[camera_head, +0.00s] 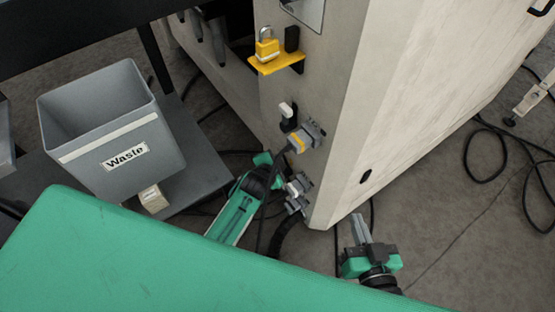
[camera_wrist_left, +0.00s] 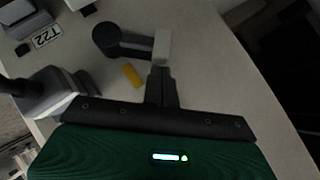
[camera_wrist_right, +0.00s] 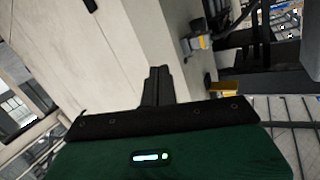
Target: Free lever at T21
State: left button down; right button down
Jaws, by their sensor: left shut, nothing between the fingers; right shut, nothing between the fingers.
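A black lever (camera_wrist_left: 135,45) with a round base and a pale end block shows in the left wrist view. My shut, empty left gripper (camera_wrist_left: 161,72) has its fingertips close to the pale end; I cannot tell if they touch. A label T22 (camera_wrist_left: 47,36) sits at upper left; no T21 label is readable. In the head view, a black lever with a white end (camera_head: 287,112) is on the cabinet face above a grey connector with an orange band (camera_head: 304,138). My right gripper (camera_head: 361,228) is shut and empty, beside the cabinet's lower corner.
The pale cabinet (camera_head: 385,90) carries a yellow shelf (camera_head: 277,64) with a yellow padlock (camera_head: 267,44). A lower grey connector (camera_head: 299,185) and hanging cables crowd my left arm. A grey waste bin (camera_head: 120,125) stands left. The floor at right is mostly open, with loose cables (camera_head: 485,150).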

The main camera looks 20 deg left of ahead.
pick_arm(q)
jog(key=shift+w+a+f+p, duration=0.15)
jog(key=shift+w+a+p, duration=0.25)
jog(key=shift+p, duration=0.45)
pick_arm(e)
jog(key=f+g, duration=0.1)
jog(key=s+d+f+g+h, duration=0.1)
jog(key=g, duration=0.1)
jog(key=shift+s+d+f, duration=0.15)
jog(key=shift+s+f, duration=0.05)
jog(key=shift+f, duration=0.1)
